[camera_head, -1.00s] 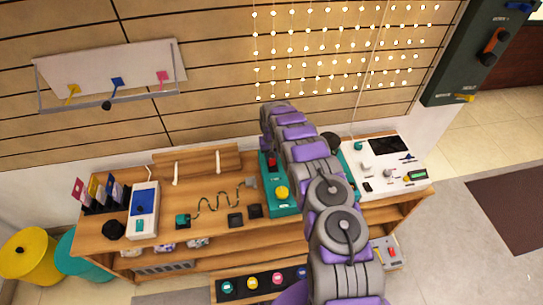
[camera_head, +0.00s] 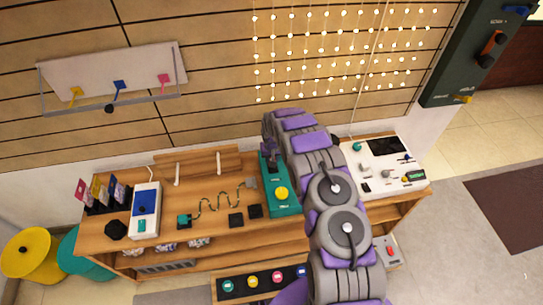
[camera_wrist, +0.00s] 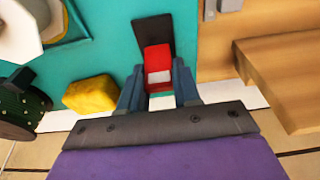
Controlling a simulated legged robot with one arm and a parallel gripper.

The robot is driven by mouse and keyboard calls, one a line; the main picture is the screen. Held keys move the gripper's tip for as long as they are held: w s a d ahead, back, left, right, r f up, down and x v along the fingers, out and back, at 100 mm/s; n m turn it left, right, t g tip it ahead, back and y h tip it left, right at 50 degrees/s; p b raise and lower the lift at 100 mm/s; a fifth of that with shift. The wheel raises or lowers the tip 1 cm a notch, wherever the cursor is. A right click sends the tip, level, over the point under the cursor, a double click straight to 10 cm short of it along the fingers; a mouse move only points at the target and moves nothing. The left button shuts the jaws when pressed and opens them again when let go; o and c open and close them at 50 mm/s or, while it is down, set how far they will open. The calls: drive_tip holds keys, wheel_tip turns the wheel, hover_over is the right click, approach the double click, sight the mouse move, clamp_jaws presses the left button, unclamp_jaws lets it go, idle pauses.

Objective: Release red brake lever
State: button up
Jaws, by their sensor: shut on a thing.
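The red brake lever (camera_wrist: 157,62) shows in the wrist view as a red block with a pale patch, in front of a dark slot plate on a teal panel (camera_wrist: 105,40). My gripper (camera_wrist: 160,88) has a finger on each side of it and is shut on it. In the head view, my gripper (camera_head: 268,152) is at the far end of the teal box (camera_head: 285,207) on the wooden bench. The fingers hide most of the lever there.
A yellow button (camera_head: 281,193) sits nearer on the teal box. A yellow block (camera_wrist: 91,95) is left of the fingers in the wrist view. A white panel (camera_head: 412,182) stands right, a blue-and-white device (camera_head: 145,210) left. The slatted wall is close behind.

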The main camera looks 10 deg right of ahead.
drive_tip(key=shift+s+t+p, duration=0.75)
drive_tip(key=shift+t+p, duration=0.2)
drive_tip(key=shift+t, duration=0.45)
drive_tip(key=shift+s+f+t+p, duration=0.1)
drive_tip(key=shift+s+t+p, duration=0.25)
drive_tip(key=shift+t, duration=0.55)
drive_tip(key=shift+s+f+t+p, duration=0.1)
drive_tip(key=shift+s+t, duration=0.3)
drive_tip(key=shift+t, duration=0.5)
drive_tip(key=shift+s+f+t, duration=0.1)
drive_tip(key=shift+t, duration=0.2)
drive_tip(key=o, duration=1.1)
drive_tip(key=shift+c, duration=0.2)
drive_tip(key=p+v, duration=0.1)
drive_tip(key=v, duration=1.6)
drive_tip(key=shift+p, duration=0.4)
drive_tip(key=shift+r, duration=0.25)
